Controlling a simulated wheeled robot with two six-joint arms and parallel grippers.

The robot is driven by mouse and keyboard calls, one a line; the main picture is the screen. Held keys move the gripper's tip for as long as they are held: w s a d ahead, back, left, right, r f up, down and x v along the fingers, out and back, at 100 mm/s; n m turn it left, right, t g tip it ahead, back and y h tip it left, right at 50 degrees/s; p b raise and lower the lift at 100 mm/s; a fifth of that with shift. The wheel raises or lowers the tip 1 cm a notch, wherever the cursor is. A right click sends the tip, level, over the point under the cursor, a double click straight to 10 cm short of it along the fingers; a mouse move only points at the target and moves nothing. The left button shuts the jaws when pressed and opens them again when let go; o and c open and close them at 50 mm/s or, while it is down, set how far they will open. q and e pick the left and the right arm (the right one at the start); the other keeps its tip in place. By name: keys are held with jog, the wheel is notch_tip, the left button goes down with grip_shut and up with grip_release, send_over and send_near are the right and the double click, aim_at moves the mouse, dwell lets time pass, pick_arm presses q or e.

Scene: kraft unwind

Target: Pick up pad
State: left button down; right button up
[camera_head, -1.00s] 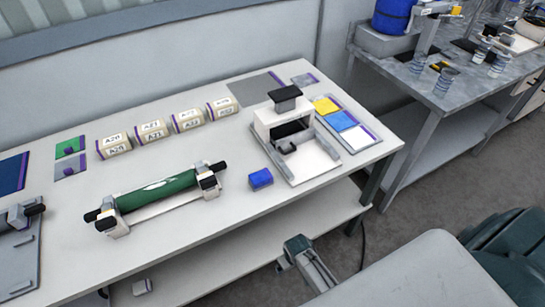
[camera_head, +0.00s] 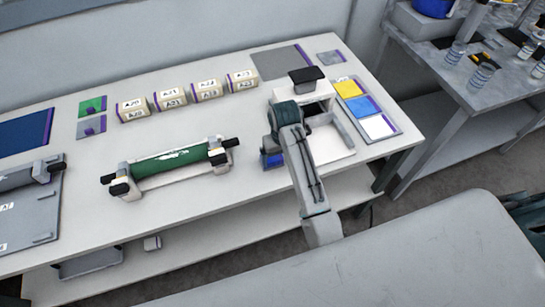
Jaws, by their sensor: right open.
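A small blue pad (camera_head: 273,161) sits on the white table, to the left of the white stamping press. My right arm reaches up from the lower right, and its gripper (camera_head: 271,152) is at the pad, over or around it. The gripper is open; its jaws and wrist hide much of the pad, and I cannot tell whether they touch it. My left gripper is not in view.
The white press (camera_head: 335,141) with a black handle stands close on the right. A tray (camera_head: 393,130) with yellow, blue and white cards lies beyond. A green roll (camera_head: 170,164) on a stand lies left. Several labelled blocks (camera_head: 207,90) line the back.

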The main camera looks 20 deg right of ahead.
jog(key=w+a+r, duration=0.2)
jog(key=w+r, duration=0.3)
jog(key=p, duration=0.2)
send_over(272, 160)
jog(key=w, duration=0.2)
jog(key=shift+g, duration=0.3)
jog(key=f, duration=0.5)
jog(key=shift+s+d+f, duration=0.15)
jog(key=shift+s+f, duration=0.05)
jog(key=shift+f, duration=0.35)
notch_tip(272, 160, down, 4)
jog(key=shift+s+r+p, duration=0.1)
jog(key=shift+r+p, duration=0.15)
jog(key=shift+p, duration=0.95)
jog(key=shift+f, duration=0.65)
jog(key=c, duration=1.1)
jog(key=shift+r, duration=0.15)
